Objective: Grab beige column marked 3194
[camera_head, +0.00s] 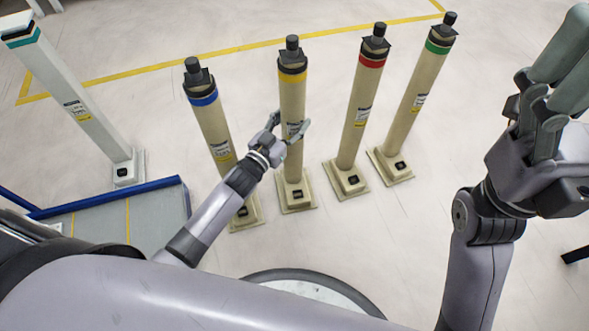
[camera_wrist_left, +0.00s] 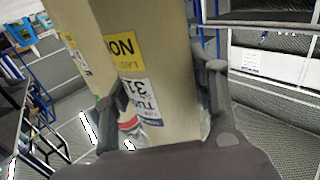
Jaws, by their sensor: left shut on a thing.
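A beige column with a yellow band (camera_head: 292,95) stands upright on a square base among a row of similar columns. My left gripper (camera_head: 290,124) is shut around its middle. In the left wrist view the beige column (camera_wrist_left: 165,50) lies between the two fingers of my left gripper (camera_wrist_left: 163,95). Its label shows "31" in part; the other digits are hidden or unreadable. My right gripper (camera_head: 550,92) is raised at the right, away from the columns, and its finger opening is unclear.
A blue-banded column (camera_head: 211,120) stands close on the left. A red-banded column (camera_head: 362,100) and a green-banded column (camera_head: 422,90) stand on the right. A pale teal-banded column (camera_head: 80,100) and a blue-edged platform (camera_head: 150,208) are at the left. Floor behind is open.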

